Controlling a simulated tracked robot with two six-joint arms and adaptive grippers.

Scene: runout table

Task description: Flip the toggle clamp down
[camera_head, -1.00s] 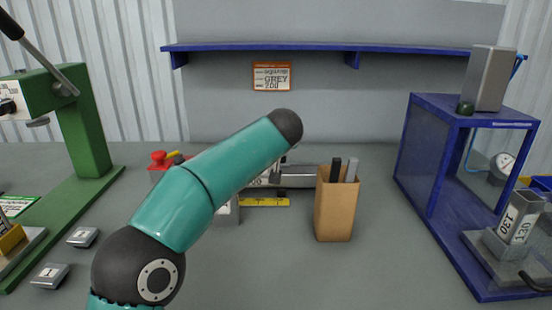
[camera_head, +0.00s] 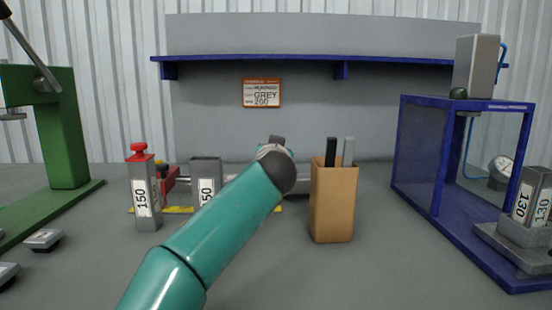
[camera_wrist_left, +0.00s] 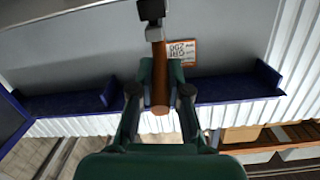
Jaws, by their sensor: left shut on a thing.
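My left gripper (camera_wrist_left: 160,82) is shut on a brown rod-like handle (camera_wrist_left: 159,55) in the left wrist view. A grey and black piece (camera_wrist_left: 151,12) is at the handle's far end. I cannot tell whether this handle belongs to the toggle clamp. In the head view my teal left arm crosses the middle and hides the gripper and what it holds. I cannot make out the toggle clamp clearly there. My right gripper is in neither view.
Two blocks marked 150 (camera_head: 144,200) (camera_head: 206,172) stand left of my arm. A brown holder (camera_head: 333,205) with two sticks stands close on its right. A green press (camera_head: 62,140) is at left, a blue frame (camera_head: 420,160) at right. A blue shelf (camera_head: 255,58) spans the wall.

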